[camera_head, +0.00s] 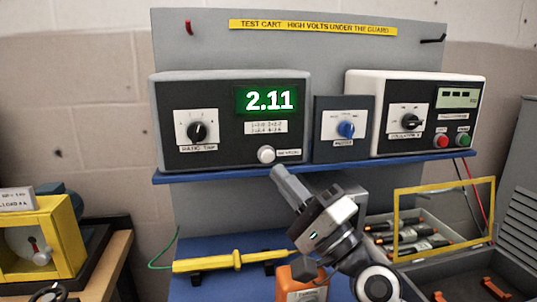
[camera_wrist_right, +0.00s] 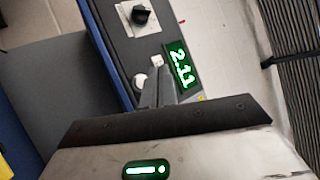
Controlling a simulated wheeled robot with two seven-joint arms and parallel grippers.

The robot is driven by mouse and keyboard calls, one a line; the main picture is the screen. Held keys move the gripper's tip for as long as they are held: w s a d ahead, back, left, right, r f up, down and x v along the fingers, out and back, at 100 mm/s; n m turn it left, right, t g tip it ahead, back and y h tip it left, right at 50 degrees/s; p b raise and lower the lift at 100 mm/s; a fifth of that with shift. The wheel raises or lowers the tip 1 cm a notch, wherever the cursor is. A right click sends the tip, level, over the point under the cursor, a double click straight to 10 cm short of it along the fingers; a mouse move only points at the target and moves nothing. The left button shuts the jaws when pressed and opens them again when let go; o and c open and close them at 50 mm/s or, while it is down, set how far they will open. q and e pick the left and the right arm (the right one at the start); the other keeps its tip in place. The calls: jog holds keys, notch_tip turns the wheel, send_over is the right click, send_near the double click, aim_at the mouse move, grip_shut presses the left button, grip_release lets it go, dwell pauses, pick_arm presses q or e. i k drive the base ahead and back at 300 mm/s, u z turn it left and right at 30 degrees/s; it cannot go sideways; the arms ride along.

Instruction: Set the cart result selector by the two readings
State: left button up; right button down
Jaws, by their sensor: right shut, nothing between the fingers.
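The left meter (camera_head: 232,118) on the cart shelf shows 2.11 on its green display (camera_head: 265,100); that display is also in the right wrist view (camera_wrist_right: 180,68). The right meter (camera_head: 415,112) has a small pale display (camera_head: 457,98), too small to read. Between them, a dark box (camera_head: 343,110) carries a blue selector knob (camera_head: 346,130); its label is unclear. My right gripper (camera_head: 278,172) is shut and empty, its tips just below the left meter's white button (camera_head: 266,155). In the wrist view the tips (camera_wrist_right: 159,80) are beside that button (camera_wrist_right: 140,81); contact is unclear. My left gripper is not in view.
The blue shelf edge (camera_head: 320,166) runs below the meters. A yellow probe (camera_head: 230,261) and an orange container (camera_head: 300,284) are below. A yellow-framed guard (camera_head: 444,189) stands at right over a box. A yellow unit (camera_head: 40,245) stands at left.

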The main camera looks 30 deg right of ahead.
aim_at(347, 129)
jog(key=k, duration=1)
